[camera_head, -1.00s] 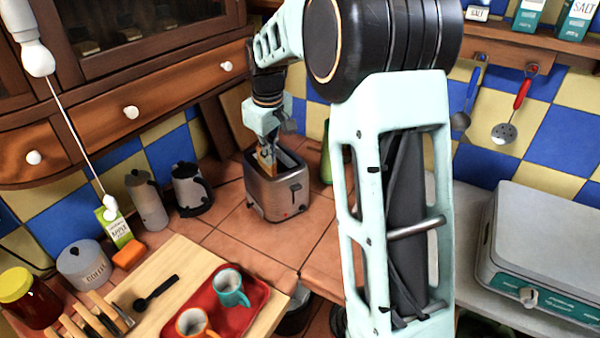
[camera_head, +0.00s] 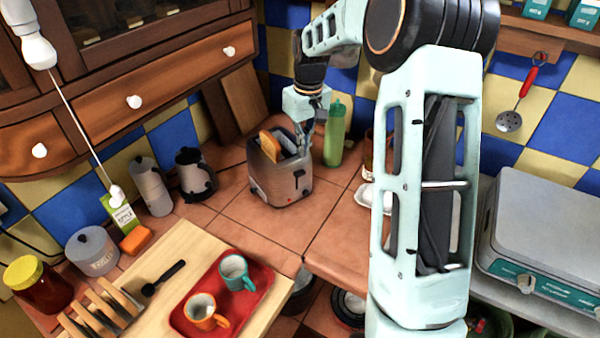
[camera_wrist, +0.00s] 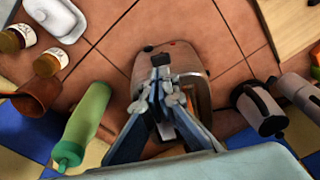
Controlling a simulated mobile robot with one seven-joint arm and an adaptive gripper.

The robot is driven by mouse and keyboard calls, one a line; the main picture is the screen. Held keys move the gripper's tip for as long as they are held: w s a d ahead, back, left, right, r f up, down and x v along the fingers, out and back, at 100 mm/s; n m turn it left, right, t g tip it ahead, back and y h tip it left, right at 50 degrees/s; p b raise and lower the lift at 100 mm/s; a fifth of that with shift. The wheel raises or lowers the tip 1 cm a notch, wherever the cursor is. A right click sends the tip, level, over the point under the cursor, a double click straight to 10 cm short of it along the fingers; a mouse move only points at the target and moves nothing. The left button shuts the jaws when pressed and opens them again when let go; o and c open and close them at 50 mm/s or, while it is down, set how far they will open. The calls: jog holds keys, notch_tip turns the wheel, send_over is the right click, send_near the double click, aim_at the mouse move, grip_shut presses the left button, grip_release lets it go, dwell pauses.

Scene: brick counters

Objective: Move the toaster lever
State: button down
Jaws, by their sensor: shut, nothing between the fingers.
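The silver toaster (camera_head: 270,182) stands on the tiled counter, with a slice of bread (camera_head: 270,145) sticking up from one slot. Its dark lever (camera_head: 298,179) is on the front face, above a small red light. My gripper (camera_head: 302,140) is over the right rear part of the toaster's top in the head view, pointing down. In the wrist view my closed fingers (camera_wrist: 160,62) lie across the toaster (camera_wrist: 186,58) and hide much of its top. They hold nothing. Whether the fingertips touch the toaster I cannot tell.
A green bottle (camera_head: 335,135) stands close on the toaster's right. A moka pot (camera_head: 195,175) and a grey canister (camera_head: 150,187) stand to its left. A red tray (camera_head: 245,302) with two mugs lies in front. The tiles just before the toaster are clear.

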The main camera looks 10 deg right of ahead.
aim_at(300, 173)
jog(key=shift+w+a+f+b, duration=0.1)
jog(key=shift+w+f+b, duration=0.05)
jog(key=shift+f+b, duration=1.3)
jog(key=shift+w+a+f+b, duration=0.15)
jog(key=shift+f+b, duration=0.65)
jog(key=shift+f, duration=1.15)
jog(key=shift+d, duration=0.1)
notch_tip(300, 173, down, 5)
jog(key=s+d+b, duration=0.1)
jog(key=s+b, duration=0.1)
jog(key=b, duration=0.1)
jog(key=shift+s+f+b, duration=0.2)
jog(key=shift+s+b, duration=0.2)
notch_tip(300, 173, up, 12)
jog(key=s, duration=0.1)
jog(key=shift+d, duration=0.25)
